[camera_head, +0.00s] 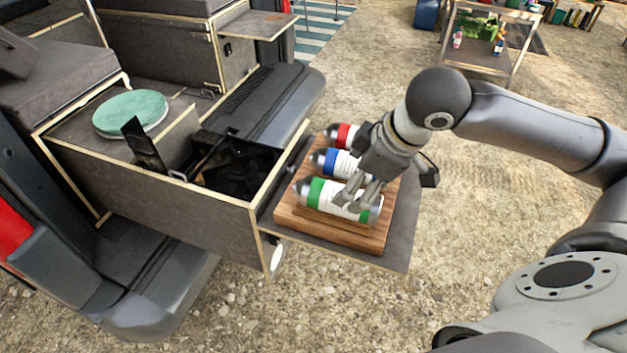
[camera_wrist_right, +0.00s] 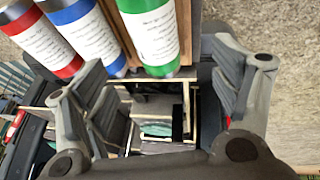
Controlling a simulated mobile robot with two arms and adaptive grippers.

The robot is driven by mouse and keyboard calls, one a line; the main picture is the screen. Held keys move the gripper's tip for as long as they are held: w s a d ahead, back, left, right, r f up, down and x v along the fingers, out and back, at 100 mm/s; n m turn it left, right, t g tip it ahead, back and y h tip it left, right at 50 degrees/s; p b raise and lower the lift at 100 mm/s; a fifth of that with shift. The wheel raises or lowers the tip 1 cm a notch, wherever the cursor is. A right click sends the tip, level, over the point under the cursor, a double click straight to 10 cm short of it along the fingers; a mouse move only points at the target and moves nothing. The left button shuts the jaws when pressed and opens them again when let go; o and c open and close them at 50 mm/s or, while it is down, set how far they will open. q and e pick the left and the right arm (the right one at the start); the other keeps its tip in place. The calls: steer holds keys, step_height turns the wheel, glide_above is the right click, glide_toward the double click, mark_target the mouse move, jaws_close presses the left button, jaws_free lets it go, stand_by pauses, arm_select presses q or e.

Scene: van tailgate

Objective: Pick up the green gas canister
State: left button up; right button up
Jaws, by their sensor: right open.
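The green gas canister (camera_head: 315,191) lies on its side on a wooden board (camera_head: 330,234), a white cylinder with a green band. It is the nearest of three canisters in the head view. My right gripper (camera_head: 354,198) is over its right part, fingers pointing down and partly hiding the label. In the right wrist view the green canister (camera_wrist_right: 149,30) shows in the gap between the open fingers of my right gripper (camera_wrist_right: 160,65). Whether the fingers touch it cannot be told. My left gripper is out of view.
The blue canister (camera_head: 328,160) and red canister (camera_head: 343,133) lie beside the green one, close to my right gripper. The board rests on a grey shelf (camera_head: 400,235) beside an open drawer (camera_head: 205,222) of the van. A table (camera_head: 474,60) stands far back.

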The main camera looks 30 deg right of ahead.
mark_target(314, 192)
steer(key=shift+w+f, duration=0.25)
steer(key=shift+f, duration=0.3)
steer(key=f, duration=0.3)
steer(key=shift+w+f, duration=0.15)
steer(key=shift+w, duration=0.1)
steer(key=x, duration=0.1)
steer(key=p+x, duration=0.1)
steer(key=x, duration=0.2)
steer(key=shift+w+d, duration=0.2)
steer(key=shift+w, duration=0.2)
steer(key=shift+w+f, duration=0.1)
steer(key=shift+f, duration=0.25)
steer(key=shift+w+f, duration=0.1)
steer(key=shift+f, duration=0.05)
steer(key=shift+c, duration=1.3)
steer(key=c, duration=1)
steer(key=shift+c, duration=0.4)
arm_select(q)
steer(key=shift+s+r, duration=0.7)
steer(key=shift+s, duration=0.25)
